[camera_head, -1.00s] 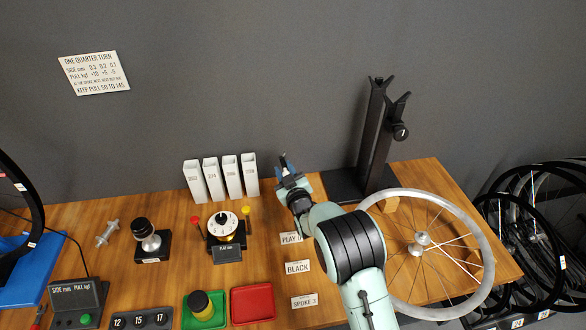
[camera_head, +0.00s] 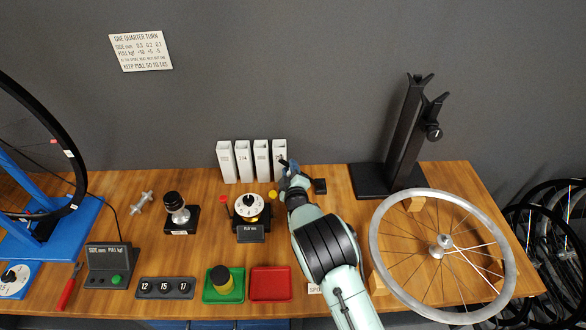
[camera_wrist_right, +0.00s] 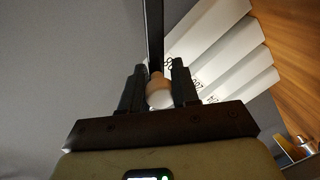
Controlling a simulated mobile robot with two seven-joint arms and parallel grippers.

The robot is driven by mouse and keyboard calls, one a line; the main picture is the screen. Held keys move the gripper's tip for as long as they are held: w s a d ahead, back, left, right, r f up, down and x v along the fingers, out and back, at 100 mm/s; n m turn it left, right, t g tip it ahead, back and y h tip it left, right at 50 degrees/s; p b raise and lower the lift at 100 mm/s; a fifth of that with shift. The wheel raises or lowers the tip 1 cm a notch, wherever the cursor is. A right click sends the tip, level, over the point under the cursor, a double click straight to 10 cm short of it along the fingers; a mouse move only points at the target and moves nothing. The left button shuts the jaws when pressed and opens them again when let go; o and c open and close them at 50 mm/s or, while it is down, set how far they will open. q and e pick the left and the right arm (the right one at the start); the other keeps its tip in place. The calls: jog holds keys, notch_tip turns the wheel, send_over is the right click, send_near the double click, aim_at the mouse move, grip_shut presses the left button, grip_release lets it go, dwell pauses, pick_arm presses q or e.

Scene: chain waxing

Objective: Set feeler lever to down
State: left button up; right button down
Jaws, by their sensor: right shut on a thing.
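My right gripper (camera_head: 285,164) is in front of the white numbered boxes, above the table. In the right wrist view its two dark fingers (camera_wrist_right: 158,78) close on a small pale, rounded piece (camera_wrist_right: 159,96). A dark rod (camera_wrist_right: 154,35) runs up from between the fingers; I cannot tell what the held piece is. No part is clearly marked as the feeler lever. A dial device (camera_head: 248,207) stands left of the gripper, with a red knob (camera_head: 223,199) and a yellow knob (camera_head: 272,195) at its sides. My left gripper is not in view.
White boxes (camera_head: 226,163) stand at the back. A black stand (camera_head: 400,135) and a spoked wheel (camera_head: 374,250) are on the right. A blue stand (camera_head: 60,240) with a black-rimmed wheel is on the left. Green (camera_head: 208,297) and red (camera_head: 270,284) trays lie in front.

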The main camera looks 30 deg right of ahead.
jog(key=shift+a+f, duration=0.1)
jog(key=shift+f, duration=0.1)
jog(key=c, duration=0.9)
grip_release()
jog(key=shift+o, duration=0.2)
jog(key=shift+s+a+r, duration=0.15)
jog(key=shift+s+a, duration=0.05)
jog(key=shift+s, duration=0.15)
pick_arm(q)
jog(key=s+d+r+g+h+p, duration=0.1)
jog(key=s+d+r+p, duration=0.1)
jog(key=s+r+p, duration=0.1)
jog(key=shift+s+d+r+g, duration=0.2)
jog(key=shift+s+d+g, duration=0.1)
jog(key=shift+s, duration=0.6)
pick_arm(e)
jog(key=v, duration=1.2)
jog(key=shift+s, duration=0.25)
